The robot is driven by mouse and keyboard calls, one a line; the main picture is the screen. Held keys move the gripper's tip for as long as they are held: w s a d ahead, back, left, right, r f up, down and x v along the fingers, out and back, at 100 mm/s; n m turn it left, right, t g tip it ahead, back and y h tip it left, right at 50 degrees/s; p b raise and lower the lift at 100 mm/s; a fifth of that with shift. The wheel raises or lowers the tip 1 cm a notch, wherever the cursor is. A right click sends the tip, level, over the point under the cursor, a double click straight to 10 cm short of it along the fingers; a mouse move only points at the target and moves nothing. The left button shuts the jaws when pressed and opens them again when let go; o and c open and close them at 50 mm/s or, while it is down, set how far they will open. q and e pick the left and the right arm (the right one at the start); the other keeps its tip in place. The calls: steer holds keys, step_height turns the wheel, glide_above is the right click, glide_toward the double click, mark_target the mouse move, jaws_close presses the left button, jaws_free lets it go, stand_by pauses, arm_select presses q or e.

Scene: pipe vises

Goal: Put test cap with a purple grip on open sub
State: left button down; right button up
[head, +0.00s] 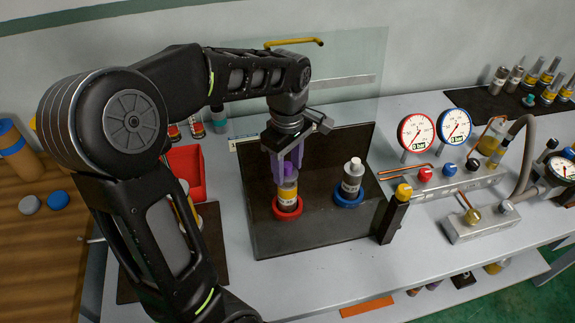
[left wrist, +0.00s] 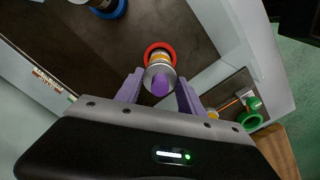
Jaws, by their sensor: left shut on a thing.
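My left gripper (head: 287,160) has purple fingers and points down above the red ring vise (head: 287,208). It is shut on the test cap, whose purple grip (left wrist: 160,85) shows between the fingers in the left wrist view. A sub with a yellow band (head: 287,192) stands upright in the red ring, directly under the cap. The cap is in line with this sub; whether it is fully seated I cannot tell. My right gripper is not in view.
Both vises stand on a dark board (head: 300,238) with a raised back. A yellow-topped post (head: 403,192) is at its right. Gauges (head: 417,133) and a metal manifold (head: 440,182) stand further right. A red bin (head: 186,170) is left, behind my arm.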

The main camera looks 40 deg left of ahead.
arm_select(q)
steer(key=shift+f+b, duration=0.55)
steer(key=shift+f, duration=0.15)
stand_by(0.6)
